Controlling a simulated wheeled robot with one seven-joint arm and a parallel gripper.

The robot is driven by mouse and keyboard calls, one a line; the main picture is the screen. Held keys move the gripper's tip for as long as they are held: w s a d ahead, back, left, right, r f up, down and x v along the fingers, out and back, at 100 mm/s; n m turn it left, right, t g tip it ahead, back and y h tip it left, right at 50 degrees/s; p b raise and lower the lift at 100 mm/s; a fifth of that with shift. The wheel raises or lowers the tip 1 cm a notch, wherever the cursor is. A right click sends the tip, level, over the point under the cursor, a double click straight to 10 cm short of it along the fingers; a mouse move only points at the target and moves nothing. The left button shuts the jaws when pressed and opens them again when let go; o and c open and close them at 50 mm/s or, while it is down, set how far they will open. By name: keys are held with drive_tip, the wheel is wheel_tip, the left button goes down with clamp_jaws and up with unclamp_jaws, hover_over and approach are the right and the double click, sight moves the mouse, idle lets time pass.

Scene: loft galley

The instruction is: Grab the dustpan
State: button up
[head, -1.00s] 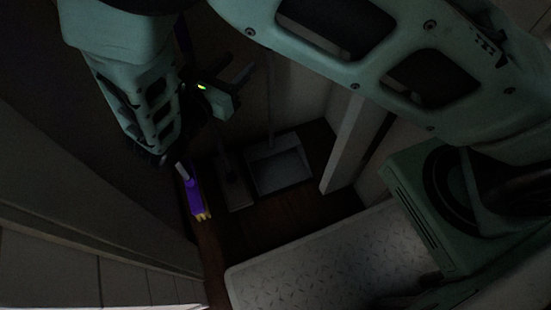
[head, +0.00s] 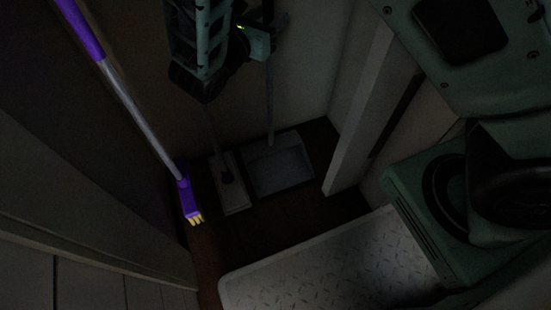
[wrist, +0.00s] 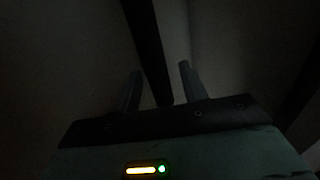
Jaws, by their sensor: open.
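The dustpan (head: 281,170) is a grey, square-edged pan standing on the floor in the back corner, in the head view. Its long thin handle (head: 269,105) rises upright along the wall towards my gripper (head: 274,26), which is at the handle's upper part. In the wrist view, my gripper (wrist: 158,72) is open. A dark bar (wrist: 148,45), apparently the dustpan's handle, runs between the two fingers with gaps beside it. The picture is very dark, so I cannot tell whether either finger touches it.
A flat-headed mop (head: 234,190) stands just left of the dustpan. A purple broom (head: 189,200) with yellow bristles leans further left. A white post (head: 358,110) stands to the right. A pale patterned panel (head: 320,265) lies in front.

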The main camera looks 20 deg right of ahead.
drive_tip(key=shift+d, duration=0.1)
clamp_jaws()
idle(1.4)
